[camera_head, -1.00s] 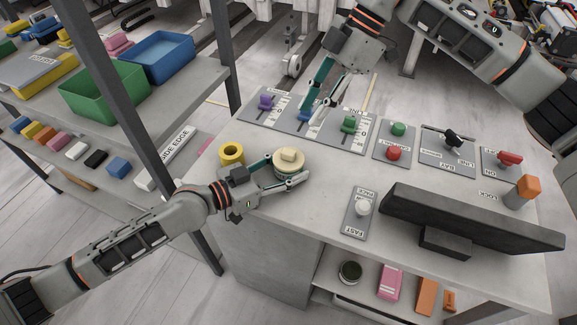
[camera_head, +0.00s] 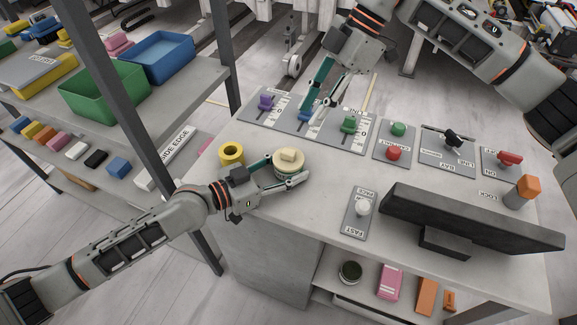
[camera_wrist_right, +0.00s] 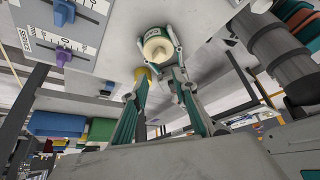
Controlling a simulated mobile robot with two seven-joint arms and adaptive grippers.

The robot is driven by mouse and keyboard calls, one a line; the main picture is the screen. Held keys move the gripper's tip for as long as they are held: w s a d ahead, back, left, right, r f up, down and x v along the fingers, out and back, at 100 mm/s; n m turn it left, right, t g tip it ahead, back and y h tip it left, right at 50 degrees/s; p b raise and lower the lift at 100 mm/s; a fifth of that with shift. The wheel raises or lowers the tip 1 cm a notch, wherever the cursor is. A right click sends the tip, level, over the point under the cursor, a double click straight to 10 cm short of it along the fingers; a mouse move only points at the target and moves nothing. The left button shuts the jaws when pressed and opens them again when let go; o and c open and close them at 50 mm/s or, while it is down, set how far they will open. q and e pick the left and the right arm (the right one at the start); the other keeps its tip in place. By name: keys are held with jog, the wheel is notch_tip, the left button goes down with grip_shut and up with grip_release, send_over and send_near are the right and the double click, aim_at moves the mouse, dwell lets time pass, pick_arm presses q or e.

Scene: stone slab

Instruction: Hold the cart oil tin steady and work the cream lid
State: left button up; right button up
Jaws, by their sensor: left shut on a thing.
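The oil tin (camera_head: 289,175) stands on the stone slab, pale with a dark green band, with the round cream lid (camera_head: 289,157) and its raised grip on top. My left gripper (camera_head: 284,171) is shut on the tin, a finger on either side of its body. The tin's lower part is partly hidden by the fingers. The lid also shows in the right wrist view (camera_wrist_right: 157,48), facing the camera. My right gripper (camera_head: 314,106) is open and empty, over the blue slider panel behind the tin, apart from the lid. Its spread fingers show in the wrist view (camera_wrist_right: 159,76).
Purple (camera_head: 266,101), blue (camera_head: 304,116) and green (camera_head: 349,124) sliders line the back edge. A white FAST knob (camera_head: 363,208) and a dark monitor (camera_head: 470,220) are to the right. The slab's front left is clear.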

jog(key=o, duration=0.4)
jog(key=shift+o, duration=0.2)
jog(key=n+t+h, duration=0.2)
jog(key=n+h, duration=0.3)
jog(key=n, duration=0.4)
send_near(289, 151)
jog(key=f, duration=0.8)
jog(key=shift+s+a+f, duration=0.1)
jog(key=shift+a+f, duration=0.1)
jog(key=shift+f, duration=0.1)
grip_shut()
jog(key=shift+r, duration=0.1)
